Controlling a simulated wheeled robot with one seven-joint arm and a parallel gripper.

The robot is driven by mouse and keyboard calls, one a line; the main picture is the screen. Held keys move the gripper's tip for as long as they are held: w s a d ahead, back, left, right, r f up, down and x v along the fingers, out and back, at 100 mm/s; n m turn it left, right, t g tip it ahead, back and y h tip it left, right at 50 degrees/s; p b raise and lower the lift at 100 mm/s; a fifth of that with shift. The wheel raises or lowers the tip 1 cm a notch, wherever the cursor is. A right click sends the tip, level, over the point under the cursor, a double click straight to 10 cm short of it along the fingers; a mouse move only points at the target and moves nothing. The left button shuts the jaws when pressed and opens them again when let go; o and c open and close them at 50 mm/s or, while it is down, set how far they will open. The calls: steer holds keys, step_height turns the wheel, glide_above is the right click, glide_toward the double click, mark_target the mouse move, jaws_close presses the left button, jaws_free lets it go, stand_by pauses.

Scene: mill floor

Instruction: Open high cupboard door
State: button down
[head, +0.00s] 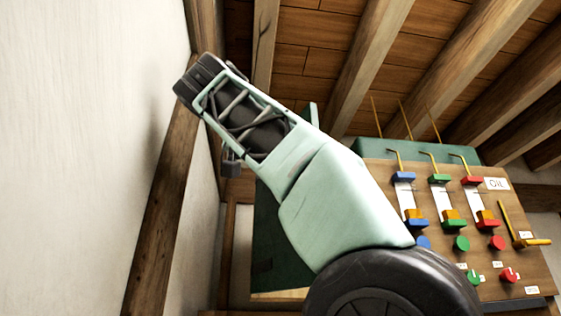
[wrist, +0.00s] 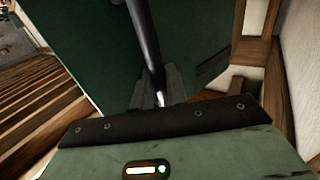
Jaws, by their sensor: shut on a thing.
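In the wrist view a dark green cupboard door (wrist: 85,38) fills much of the upper middle. A dark, round bar handle (wrist: 148,42) runs down across it. My gripper (wrist: 158,92) is shut on the lower part of this handle, with its grey fingers on either side of the bar. In the head view my arm reaches to the upper left, and the fingers and handle cannot be made out there. A dark green surface (head: 275,245) shows behind my arm; I cannot tell whether it is the door or the cupboard side. How far the door stands open is unclear.
A wooden panel (head: 387,210) with coloured sliders, knobs and a yellow lever stands to the right in the head view. A pale wall (head: 90,130) and a timber post (head: 165,210) are close on the left. Ceiling beams (head: 370,65) run overhead.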

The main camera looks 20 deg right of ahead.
steer(key=shift+r, duration=0.1)
stand_by(0.3)
steer(key=c, duration=1.5)
jaws_free()
steer(key=shift+w, duration=0.15)
